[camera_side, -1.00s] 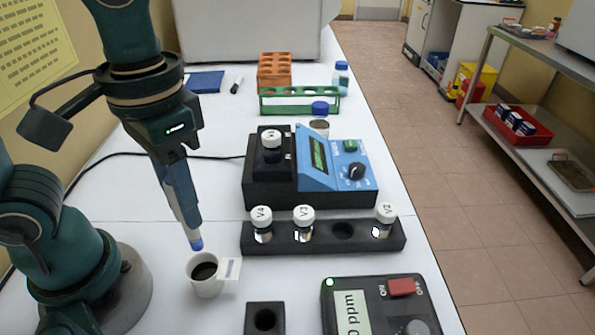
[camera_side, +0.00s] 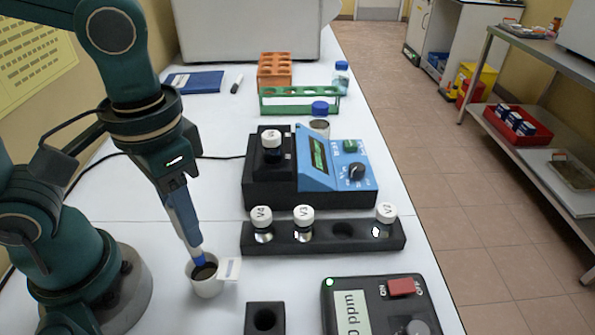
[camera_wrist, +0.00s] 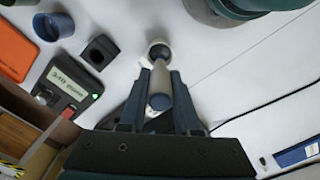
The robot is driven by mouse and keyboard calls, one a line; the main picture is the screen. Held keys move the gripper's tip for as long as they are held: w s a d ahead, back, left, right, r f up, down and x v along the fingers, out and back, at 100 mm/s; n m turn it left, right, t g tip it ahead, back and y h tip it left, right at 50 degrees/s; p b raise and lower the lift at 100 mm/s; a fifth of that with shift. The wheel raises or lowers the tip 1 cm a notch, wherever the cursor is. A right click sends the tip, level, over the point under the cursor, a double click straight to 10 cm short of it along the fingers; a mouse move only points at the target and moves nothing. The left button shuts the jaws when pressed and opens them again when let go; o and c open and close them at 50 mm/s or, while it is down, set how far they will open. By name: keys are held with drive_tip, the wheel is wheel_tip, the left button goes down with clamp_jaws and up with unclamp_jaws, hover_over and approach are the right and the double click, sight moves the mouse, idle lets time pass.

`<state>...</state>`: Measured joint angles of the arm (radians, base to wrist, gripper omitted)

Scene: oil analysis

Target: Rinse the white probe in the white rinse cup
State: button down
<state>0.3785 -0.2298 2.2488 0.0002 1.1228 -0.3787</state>
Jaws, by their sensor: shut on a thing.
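The white rinse cup (camera_side: 206,288) stands on the bench at lower left in the side view, with dark liquid inside and a small tag on its right. My gripper (camera_side: 190,235) is above it, pointing down and slightly tilted. It is shut on the probe, whose blue lower end (camera_side: 198,258) is at the cup's mouth. How deep the tip reaches is hard to tell. In the wrist view, the pale grey-white probe (camera_wrist: 159,82) lies between my fingers (camera_wrist: 158,88) and points at the cup (camera_wrist: 158,43), covering part of its mouth.
A black single-hole block (camera_side: 264,319) and a ppm meter (camera_side: 375,305) stand right of the cup. Behind are a black rack (camera_side: 325,239) with several white-capped vials and a blue instrument (camera_side: 335,165). Bench between the cup and rack is clear.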

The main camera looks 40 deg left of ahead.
drive_tip(key=shift+f, duration=0.35)
idle(0.3)
drive_tip(key=shift+f, duration=0.75)
drive_tip(key=shift+f, duration=0.3)
drive_tip(key=shift+f, duration=0.4)
drive_tip(key=shift+f, duration=0.35)
drive_tip(key=shift+f, duration=0.3)
drive_tip(key=shift+f, duration=0.15)
idle(1.7)
drive_tip(key=shift+r, duration=3.9)
